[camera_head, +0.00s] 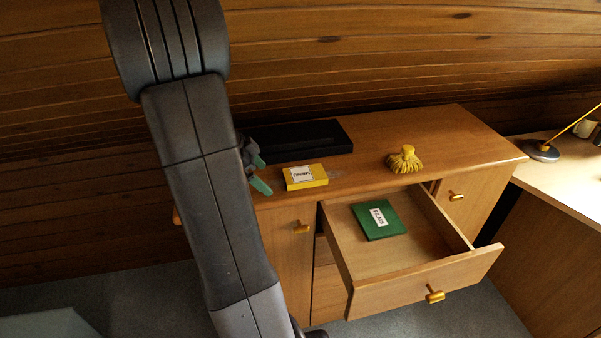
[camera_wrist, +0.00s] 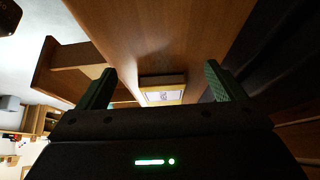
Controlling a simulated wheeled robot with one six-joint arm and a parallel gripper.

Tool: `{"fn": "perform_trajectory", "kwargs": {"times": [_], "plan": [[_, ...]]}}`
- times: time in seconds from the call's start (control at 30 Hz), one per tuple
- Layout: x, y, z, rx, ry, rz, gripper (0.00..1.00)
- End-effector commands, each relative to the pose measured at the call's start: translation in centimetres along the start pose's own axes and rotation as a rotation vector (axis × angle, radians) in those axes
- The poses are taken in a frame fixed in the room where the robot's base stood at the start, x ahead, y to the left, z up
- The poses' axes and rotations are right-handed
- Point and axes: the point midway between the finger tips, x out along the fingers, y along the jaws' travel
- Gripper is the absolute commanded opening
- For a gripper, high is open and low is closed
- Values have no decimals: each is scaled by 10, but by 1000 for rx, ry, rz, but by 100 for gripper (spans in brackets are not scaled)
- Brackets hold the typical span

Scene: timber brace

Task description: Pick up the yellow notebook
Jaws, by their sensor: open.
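The yellow notebook (camera_head: 318,175) with a white label lies flat on the wooden cabinet top near its front edge. My gripper (camera_head: 264,177) is open just left of it, with its green fingers apart and pointing toward it. In the wrist view the notebook (camera_wrist: 163,97) shows centred in the gap between the two fingers (camera_wrist: 159,72), ahead of them and not touching either. Part of my gripper is hidden behind my arm in the head view.
A black flat box or tray (camera_head: 300,140) lies behind the notebook. A yellow brush (camera_head: 404,160) stands to the right on the cabinet top (camera_head: 455,137). The open drawer (camera_head: 428,287) below holds a green notebook (camera_head: 379,220). A desk (camera_head: 570,190) stands at right.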

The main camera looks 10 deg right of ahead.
Motion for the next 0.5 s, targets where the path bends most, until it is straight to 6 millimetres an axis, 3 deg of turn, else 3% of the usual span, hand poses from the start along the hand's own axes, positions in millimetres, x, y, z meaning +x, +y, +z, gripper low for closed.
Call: {"fn": "perform_trajectory", "kwargs": {"times": [0.2, 0.5], "plan": [[19, 1, -32, 4, 0, 3, 89], [31, 0, -50, 2, 1, 1, 89]]}}
